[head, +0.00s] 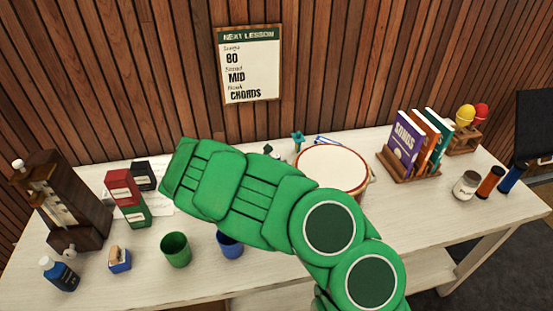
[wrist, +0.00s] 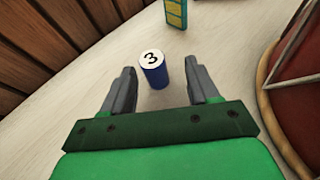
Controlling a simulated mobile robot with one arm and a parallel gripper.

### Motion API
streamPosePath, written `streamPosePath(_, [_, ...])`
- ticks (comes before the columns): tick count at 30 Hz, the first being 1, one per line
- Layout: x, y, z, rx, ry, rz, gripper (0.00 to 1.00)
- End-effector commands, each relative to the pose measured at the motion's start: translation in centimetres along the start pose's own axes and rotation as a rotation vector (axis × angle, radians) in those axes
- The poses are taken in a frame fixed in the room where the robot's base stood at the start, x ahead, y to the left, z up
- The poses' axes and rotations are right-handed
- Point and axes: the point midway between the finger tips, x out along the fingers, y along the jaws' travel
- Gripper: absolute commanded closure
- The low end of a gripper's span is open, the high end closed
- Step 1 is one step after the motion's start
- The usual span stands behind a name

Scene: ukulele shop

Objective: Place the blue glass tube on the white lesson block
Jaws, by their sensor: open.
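In the wrist view, a blue cylinder (wrist: 155,74) with a white top marked 3 stands upright on the white tabletop. My gripper (wrist: 165,80) is open, its fingers on either side of the cylinder with gaps showing. I cannot tell whether this cylinder is glass. In the head view my green arm hides it and most of my gripper. Another blue tube (head: 511,178) with dark ends leans at the table's right end, beside an orange tube (head: 490,181). I cannot make out a white lesson block; white paper (head: 160,198) lies by the colored boxes at left.
A drum (head: 333,167) stands right of the cylinder. A book rack (head: 410,175) and jar (head: 466,186) are further right. Red and green boxes (head: 125,195), a green cup (head: 175,249), a blue cup (head: 229,245) and a metronome (head: 62,205) stand left. The wooden wall is close behind.

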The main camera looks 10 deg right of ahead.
Motion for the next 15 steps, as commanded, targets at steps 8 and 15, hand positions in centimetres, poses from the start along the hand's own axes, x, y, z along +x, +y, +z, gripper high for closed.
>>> streamPosePath(8, [-2.6, 0.0, -0.1, 0.0, -0.001, 0.003, 0.4])
streamPosePath(15, [-3.2, -0.1, -0.1, 0.002, -0.001, 0.001, 0.4])
